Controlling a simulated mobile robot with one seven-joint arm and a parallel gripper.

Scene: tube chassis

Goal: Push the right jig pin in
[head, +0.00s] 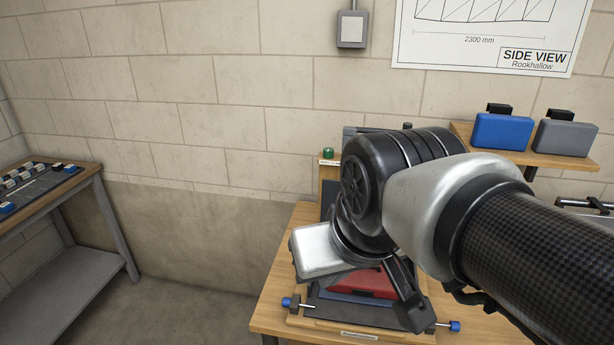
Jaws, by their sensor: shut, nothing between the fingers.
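The right jig pin (454,326) is a metal rod with a blue knob at the front right corner of the jig. Its knob stands out to the right of the jig edge. A matching left pin (288,302) with a blue knob is at the left corner. The dark jig (325,309) holds a red part (372,284), mostly covered by my arm. My gripper (414,319) points down, just left of the right pin and close to it. It is shut and empty. Whether it touches the pin cannot be told.
The jig stands on a wooden bench (274,288). My arm hides much of its back, near a green button (327,153). A wall shelf (555,155) with a blue case (502,131) and a grey case (563,138) is at right. Another table (85,178) is at left.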

